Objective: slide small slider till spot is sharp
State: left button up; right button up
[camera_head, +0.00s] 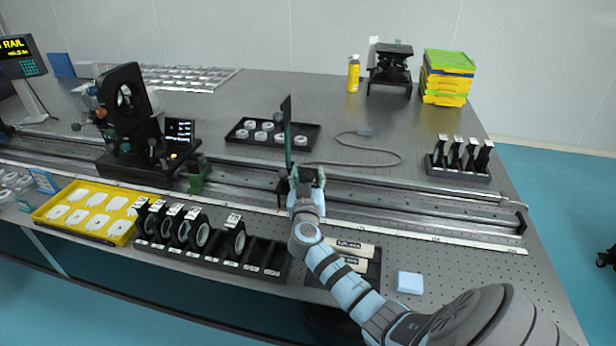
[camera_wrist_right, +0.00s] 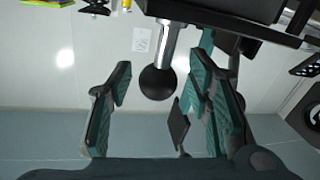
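A slider (camera_head: 283,186) on the long rail (camera_head: 400,205) carries a thin upright dark plate (camera_head: 287,135). I cannot tell for sure that it is the small slider. My right gripper (camera_head: 307,178) is just right of this slider, partly covering it. In the right wrist view a black ball knob (camera_wrist_right: 157,82) on a metal stem shows between the spread fingers of the right gripper (camera_wrist_right: 160,95). The fingers look apart from the knob, with gaps on both sides. The spot cannot be made out. My left gripper is not in view.
A large black mount (camera_head: 125,110) and a green-based carriage (camera_head: 198,175) stand further left on the rail. A black lens tray (camera_head: 272,133) lies behind it. A lens rack (camera_head: 205,245) and yellow tray (camera_head: 85,212) are in front. The rail right of my gripper is clear.

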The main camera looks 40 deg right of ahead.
jog(key=v, duration=1.2)
jog(key=shift+r, duration=0.1)
